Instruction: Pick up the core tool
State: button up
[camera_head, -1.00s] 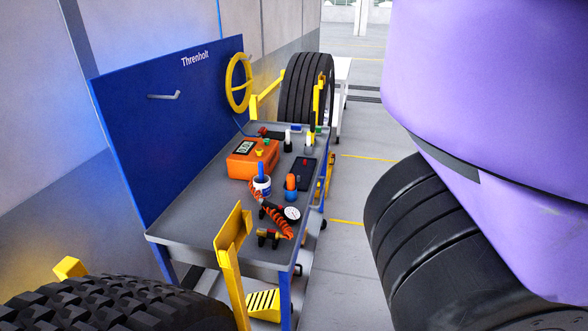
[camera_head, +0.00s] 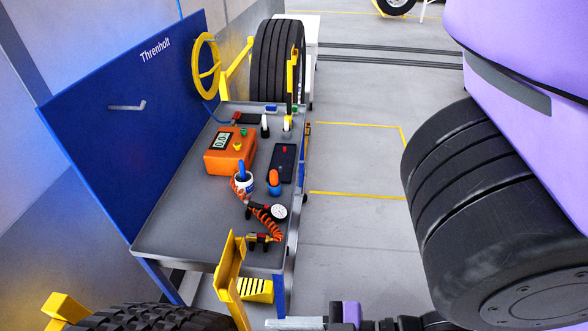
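The core tool cannot be told for certain among the small tools on the grey cart top (camera_head: 185,225). A small red-tipped piece (camera_head: 285,150) stands on a black tray (camera_head: 277,172) at the cart's right side. An orange-topped blue tool (camera_head: 274,182) stands just in front of the tray. A white pot with a blue-handled item (camera_head: 242,182) is to its left. A pressure gauge (camera_head: 279,212) with a coiled orange hose lies nearer. What seems to be my gripper (camera_head: 295,324) shows at the bottom edge, low in front of the cart and cut off, its fingers unclear.
An orange box with a display (camera_head: 230,150) sits on the cart. A blue back panel (camera_head: 125,120) closes its left side. A yellow bracket (camera_head: 230,270) rises at the near end. Tyres stand at both ends. A purple vehicle (camera_head: 520,60) with a wheel is right; floor between is clear.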

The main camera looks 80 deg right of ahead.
aim_at(274, 178)
jog(key=l+z, duration=0.1)
jog(key=z, duration=1.4)
jog(key=i+j, duration=0.05)
